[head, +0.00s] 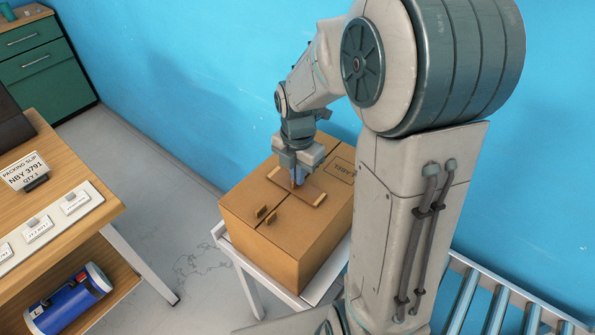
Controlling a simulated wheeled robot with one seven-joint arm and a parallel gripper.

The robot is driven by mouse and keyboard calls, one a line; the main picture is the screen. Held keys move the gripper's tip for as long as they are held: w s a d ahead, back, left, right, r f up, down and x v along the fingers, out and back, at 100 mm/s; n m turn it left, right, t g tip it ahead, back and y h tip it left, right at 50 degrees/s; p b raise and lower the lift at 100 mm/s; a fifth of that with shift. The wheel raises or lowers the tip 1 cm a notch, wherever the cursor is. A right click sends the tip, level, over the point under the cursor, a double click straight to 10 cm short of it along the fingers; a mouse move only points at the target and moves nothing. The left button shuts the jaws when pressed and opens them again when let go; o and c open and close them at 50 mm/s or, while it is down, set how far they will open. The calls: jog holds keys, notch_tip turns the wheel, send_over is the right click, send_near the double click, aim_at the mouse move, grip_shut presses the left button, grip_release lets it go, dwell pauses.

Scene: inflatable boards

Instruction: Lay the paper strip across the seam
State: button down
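A closed brown cardboard box (239,204) stands on a small white table. A thin dark seam line runs over its top. A tan strip (313,201), which looks like the paper strip, shows at my gripper, slanting over the box top with paler ends. I cannot tell whether it touches the cardboard. My gripper (297,183) points down over the box top at the strip's middle. Its fingers are small and partly hidden, so their opening and any grip are unclear.
The white table (229,247) has a narrow free rim. A wooden bench (70,170) at left bears a packing slip sign (25,171) and a tray of labels (50,222). A blue roll (66,300) lies on its lower shelf. A roller conveyor (495,305) is at lower right.

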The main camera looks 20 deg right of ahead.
jog(key=shift+f, duration=0.2)
jog(key=c, duration=1.6)
grip_release()
jog(key=shift+r, duration=0.1)
notch_tip(320, 180, up, 12)
jog(key=f, duration=0.1)
jog(key=s+m+t, duration=0.1)
jog(key=s+m, duration=0.3)
jog(key=m, duration=0.4)
jog(key=s+f+m+t, duration=0.1)
jog(key=s+m, duration=0.4)
jog(key=m, duration=0.3)
jog(key=s+m+t, duration=0.1)
jog(key=s+m, duration=0.4)
jog(key=m, duration=0.4)
jog(key=shift+s+f, duration=0.15)
